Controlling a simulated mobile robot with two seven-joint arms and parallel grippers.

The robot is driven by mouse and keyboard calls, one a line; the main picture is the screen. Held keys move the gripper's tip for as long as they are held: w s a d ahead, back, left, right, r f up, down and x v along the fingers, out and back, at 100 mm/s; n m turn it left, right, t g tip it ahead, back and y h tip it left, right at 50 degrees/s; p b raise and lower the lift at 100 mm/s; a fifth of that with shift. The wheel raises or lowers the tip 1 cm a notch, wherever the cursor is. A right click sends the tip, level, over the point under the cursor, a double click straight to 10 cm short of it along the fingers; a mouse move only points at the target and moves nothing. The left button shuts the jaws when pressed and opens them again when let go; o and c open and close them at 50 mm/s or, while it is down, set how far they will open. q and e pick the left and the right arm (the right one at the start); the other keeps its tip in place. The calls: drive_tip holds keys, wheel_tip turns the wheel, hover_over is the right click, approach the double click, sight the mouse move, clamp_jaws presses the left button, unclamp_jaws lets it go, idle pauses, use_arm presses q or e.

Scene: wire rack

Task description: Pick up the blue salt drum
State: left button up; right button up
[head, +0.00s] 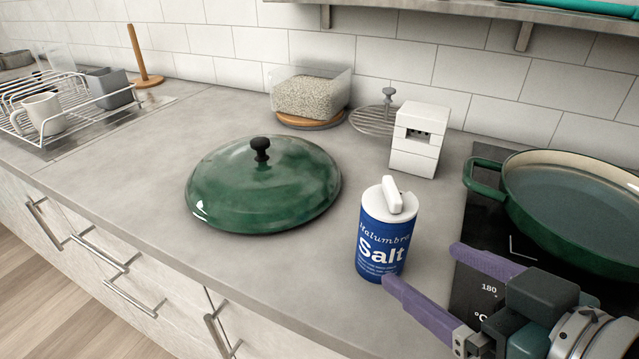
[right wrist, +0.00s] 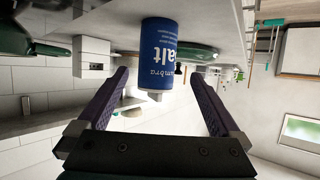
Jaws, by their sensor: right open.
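The blue salt drum (head: 384,236) stands upright on the grey counter, with a white top and a white spout piece on it. My right gripper (head: 421,264) is open, just right of the drum, its purple fingers pointing toward it. The near fingertip lies close to the drum's lower right side; I cannot tell whether it touches. In the right wrist view the drum (right wrist: 158,55) appears ahead of the open fingers (right wrist: 160,85), roughly centred between them. My left gripper is not in view.
A green lid (head: 262,185) with a black knob lies left of the drum. A white box-shaped device (head: 417,140) stands behind it. A green pan (head: 570,205) sits on the dark hob at right. A glass container (head: 311,93) and a dish rack (head: 65,105) stand farther back.

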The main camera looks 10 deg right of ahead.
sight(399, 251)
drive_tip(key=shift+w+a+f, duration=0.1)
drive_tip(key=shift+w+f, duration=0.25)
drive_tip(key=shift+f, duration=0.2)
drive_tip(key=b+x, duration=0.1)
drive_tip(key=x, duration=0.3)
drive_tip(key=shift+w, duration=0.35)
drive_tip(key=b+x, duration=0.1)
drive_tip(key=x, duration=0.4)
drive_tip(key=shift+r, duration=0.1)
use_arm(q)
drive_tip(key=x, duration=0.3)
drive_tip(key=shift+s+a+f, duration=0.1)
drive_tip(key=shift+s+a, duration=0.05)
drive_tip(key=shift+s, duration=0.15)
use_arm(e)
drive_tip(key=shift+c, duration=0.2)
clamp_jaws()
drive_tip(key=shift+r, duration=0.1)
